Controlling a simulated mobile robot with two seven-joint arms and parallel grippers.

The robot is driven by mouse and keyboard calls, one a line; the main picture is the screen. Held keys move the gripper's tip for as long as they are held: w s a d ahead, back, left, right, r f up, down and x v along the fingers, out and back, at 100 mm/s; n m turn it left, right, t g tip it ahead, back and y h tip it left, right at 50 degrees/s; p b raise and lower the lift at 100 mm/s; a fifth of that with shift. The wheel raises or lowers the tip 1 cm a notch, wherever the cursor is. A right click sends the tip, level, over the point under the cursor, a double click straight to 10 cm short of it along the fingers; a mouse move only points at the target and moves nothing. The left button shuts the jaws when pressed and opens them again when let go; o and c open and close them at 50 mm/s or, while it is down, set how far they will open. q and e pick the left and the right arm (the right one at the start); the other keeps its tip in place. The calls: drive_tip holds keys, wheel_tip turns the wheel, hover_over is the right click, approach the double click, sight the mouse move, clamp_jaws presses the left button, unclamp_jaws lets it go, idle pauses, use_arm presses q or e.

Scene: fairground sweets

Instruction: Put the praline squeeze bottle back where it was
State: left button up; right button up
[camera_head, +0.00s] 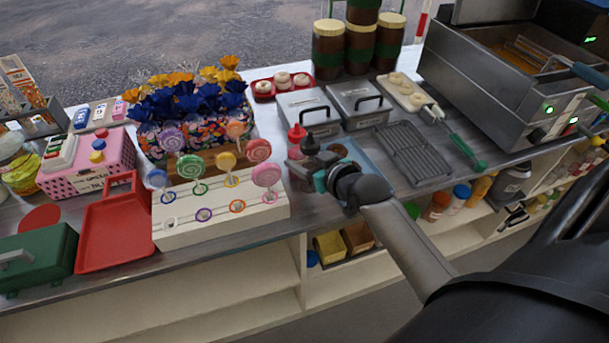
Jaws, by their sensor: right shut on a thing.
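My right gripper (322,181) is at the middle of the counter, its arm coming in from the lower right. It is shut on a dark squeeze bottle with a pointed nozzle (310,144), taken to be the praline bottle. The bottle looks upright. Its lower body is largely hidden by the gripper, so I cannot tell whether it touches the surface. A red squeeze bottle (297,135) stands just behind it. A light blue tray (372,172) lies behind and to the right of the gripper, partly covered. My left gripper is out of view.
The lollipop stand (220,229) is close on the left. Two lidded metal containers (309,108) and a wire rack (412,153) stand behind and right. A fryer (489,90) is at the right. The counter's front edge runs just below the gripper.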

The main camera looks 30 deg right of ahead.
drive_tip(key=shift+f+b, duration=0.6)
drive_tip(key=shift+f, duration=1.5)
drive_tip(key=o, duration=0.9)
drive_tip(key=shift+f, duration=0.2)
drive_tip(key=shift+r, duration=0.25)
drive_tip(key=shift+s, duration=0.35)
drive_tip(key=p+v, duration=0.2)
drive_tip(key=v, duration=0.9)
drive_tip(key=shift+s+r, duration=0.1)
drive_tip(key=shift+r, duration=0.05)
drive_tip(key=shift+a, duration=0.1)
